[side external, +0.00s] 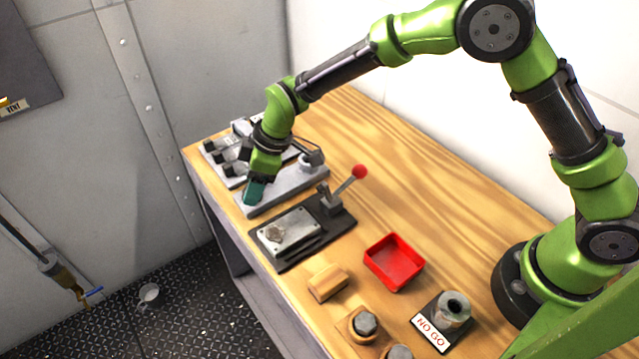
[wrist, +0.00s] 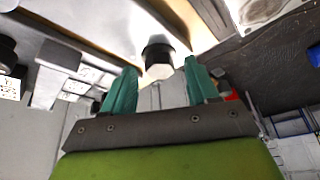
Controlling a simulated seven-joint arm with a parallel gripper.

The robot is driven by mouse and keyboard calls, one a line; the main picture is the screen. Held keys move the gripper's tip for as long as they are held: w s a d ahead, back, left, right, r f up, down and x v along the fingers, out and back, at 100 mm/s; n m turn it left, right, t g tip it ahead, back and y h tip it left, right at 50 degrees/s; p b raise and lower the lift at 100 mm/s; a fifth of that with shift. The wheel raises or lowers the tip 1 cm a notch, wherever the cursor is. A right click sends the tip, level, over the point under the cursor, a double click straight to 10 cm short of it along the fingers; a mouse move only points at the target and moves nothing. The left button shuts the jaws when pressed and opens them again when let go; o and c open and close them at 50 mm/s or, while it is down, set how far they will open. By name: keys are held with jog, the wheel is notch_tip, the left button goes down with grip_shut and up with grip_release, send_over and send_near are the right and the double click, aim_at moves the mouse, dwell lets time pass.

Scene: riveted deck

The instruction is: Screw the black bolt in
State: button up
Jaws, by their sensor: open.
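My gripper (side external: 254,190) has teal fingers and points down at the near end of a light grey plate (side external: 290,187) on the bench. In the wrist view, the fingers of my gripper (wrist: 159,68) stand apart. A short round piece (wrist: 158,52), dark around its side with a pale end face, shows between and beyond the fingertips. It may be the black bolt, but I cannot tell; nor can I tell whether the fingers touch it. In the side view, the fingers and wrist hide this spot. A grey fitting (side external: 312,158) stands at the plate's far end.
A rack with dark round parts (side external: 222,158) lies left of the plate. A dark clamp base (side external: 279,250) with a red-knobbed lever (side external: 359,171) stands close in front. A red tray (side external: 394,270), wooden block (side external: 328,283) and NO GO gauge (side external: 434,333) sit nearer. Bench right of the plate is clear.

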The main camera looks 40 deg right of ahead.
jog(key=n, duration=0.1)
jog(key=n+g, duration=0.1)
jog(key=n, duration=0.1)
jog(key=n+g, duration=0.1)
jog(key=n, duration=0.1)
jog(key=shift+w+d+y, duration=0.1)
jog(key=shift+w+y, duration=0.15)
jog(key=shift+y, duration=0.15)
jog(key=n, duration=0.2)
jog(key=n+g, duration=0.1)
jog(key=n, duration=0.1)
jog(key=shift+w+n+g, duration=0.15)
jog(key=shift+n+g, duration=0.15)
jog(key=v, duration=1.6)
jog(key=s+d+r+m+t+h, duration=0.1)
jog(key=s+d+r+m+t, duration=0.1)
jog(key=s+d+m, duration=0.4)
jog(key=s+d+r+m+t+h, duration=0.1)
jog(key=s+d+m, duration=0.6)
jog(key=m, duration=0.8)
jog(key=shift+s+d+r+t, duration=0.3)
jog(key=shift+s+r+t, duration=0.65)
jog(key=shift+s, duration=0.8)
